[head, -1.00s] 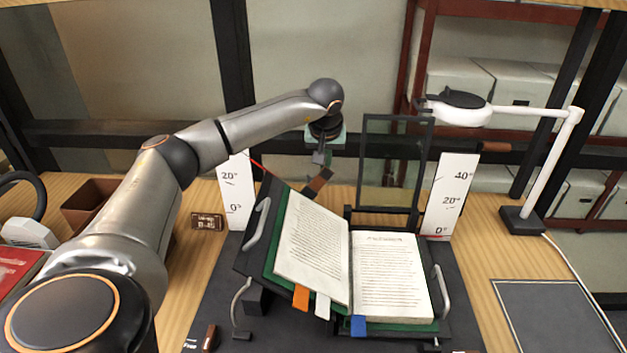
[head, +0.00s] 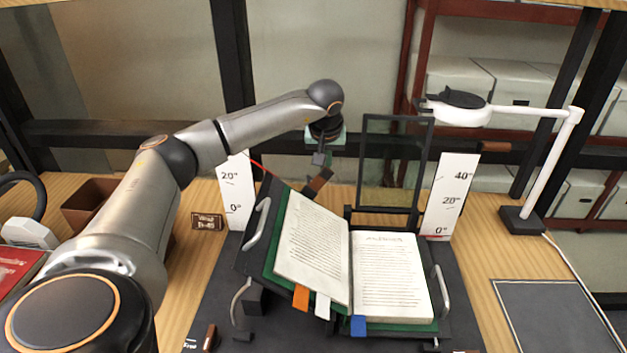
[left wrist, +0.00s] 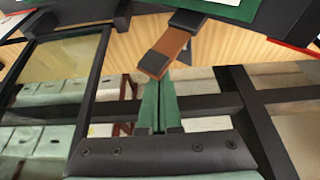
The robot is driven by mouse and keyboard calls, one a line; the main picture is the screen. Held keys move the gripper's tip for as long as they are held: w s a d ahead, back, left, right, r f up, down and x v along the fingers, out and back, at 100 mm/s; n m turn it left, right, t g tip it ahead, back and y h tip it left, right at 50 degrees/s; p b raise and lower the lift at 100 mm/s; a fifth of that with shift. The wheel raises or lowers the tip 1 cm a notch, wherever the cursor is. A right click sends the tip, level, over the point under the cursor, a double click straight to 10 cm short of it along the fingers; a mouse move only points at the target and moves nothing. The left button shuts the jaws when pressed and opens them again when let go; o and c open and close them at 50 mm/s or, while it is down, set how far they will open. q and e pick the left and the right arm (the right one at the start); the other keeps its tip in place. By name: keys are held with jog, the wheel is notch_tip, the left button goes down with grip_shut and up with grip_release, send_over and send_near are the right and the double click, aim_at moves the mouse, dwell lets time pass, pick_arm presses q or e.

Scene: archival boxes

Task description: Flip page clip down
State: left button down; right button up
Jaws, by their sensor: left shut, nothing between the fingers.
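The page clip (head: 318,182) is a small brown and black flap at the top edge of the left side of the open book (head: 313,240). It is raised, angled away from the page. In the left wrist view the clip (left wrist: 174,45) has a brown middle and a dark end pad, close to my fingertips. My left gripper (head: 320,158) is just behind and above the clip, its green fingers (left wrist: 160,84) shut with nothing between them. I cannot tell whether they touch the clip. My right gripper is not in view.
The book lies in a dark cradle (head: 250,250) with metal handles. A dark framed pane (head: 391,165) stands upright behind it. White scale boards (head: 236,195) flank the cradle. A white lamp (head: 545,112) stands at the right. Orange, white and blue tabs hang off the front.

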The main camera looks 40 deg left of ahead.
aim_at(324, 181)
pick_arm(q)
jog(key=shift+s+d+f, duration=0.15)
jog(key=shift+s+d, duration=0.8)
jog(key=shift+s, duration=0.15)
jog(key=shift+s+d+f, duration=0.15)
jog(key=shift+s+d, duration=0.75)
jog(key=shift+s, duration=0.2)
jog(key=r+p, duration=0.2)
jog(key=r, duration=0.1)
jog(key=w+a+r+p, duration=0.1)
jog(key=r+p, duration=0.1)
jog(key=w+r+p, duration=0.1)
jog(key=r+p, duration=0.1)
jog(key=r, duration=0.1)
jog(key=shift+a+r+p, duration=0.3)
jog(key=shift+r+p, duration=0.05)
jog(key=shift+p, duration=0.05)
jog(key=shift+w+a+r, duration=0.15)
jog(key=shift+w+r, duration=0.05)
jog(key=shift+r, duration=0.5)
